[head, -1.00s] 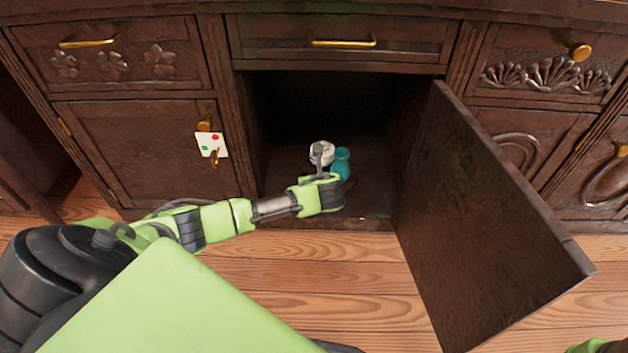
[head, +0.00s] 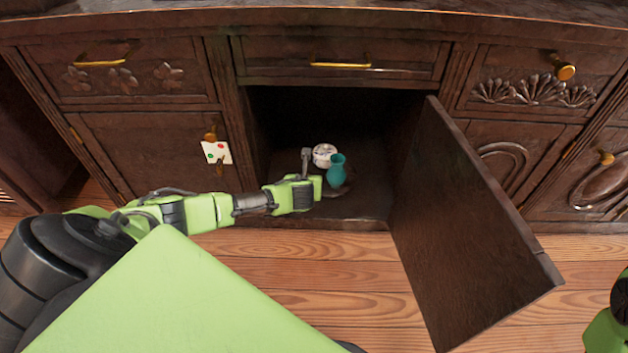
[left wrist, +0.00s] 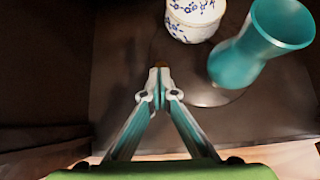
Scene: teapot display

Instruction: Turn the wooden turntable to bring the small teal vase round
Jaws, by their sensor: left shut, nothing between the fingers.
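The small teal vase (head: 337,172) stands upright inside the open cabinet, near its front. It is also large at the upper right of the left wrist view (left wrist: 250,50). It stands on the low, dark wooden turntable (left wrist: 185,72), whose rim shows only faintly. A white jar with blue flowers (left wrist: 195,14) stands behind the vase to its left; it also shows in the head view (head: 324,155). My left gripper (left wrist: 159,75) is shut and empty, its tips at the turntable's left edge, apart from vase and jar. Whether the tips touch the turntable cannot be told.
The cabinet door (head: 465,225) stands open on the right. The left compartment door (head: 150,155) is shut, with a white card (head: 216,152) hanging at its knob. Bare cabinet floor (head: 372,200) lies right of the turntable. Part of my right arm shows at the lower right.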

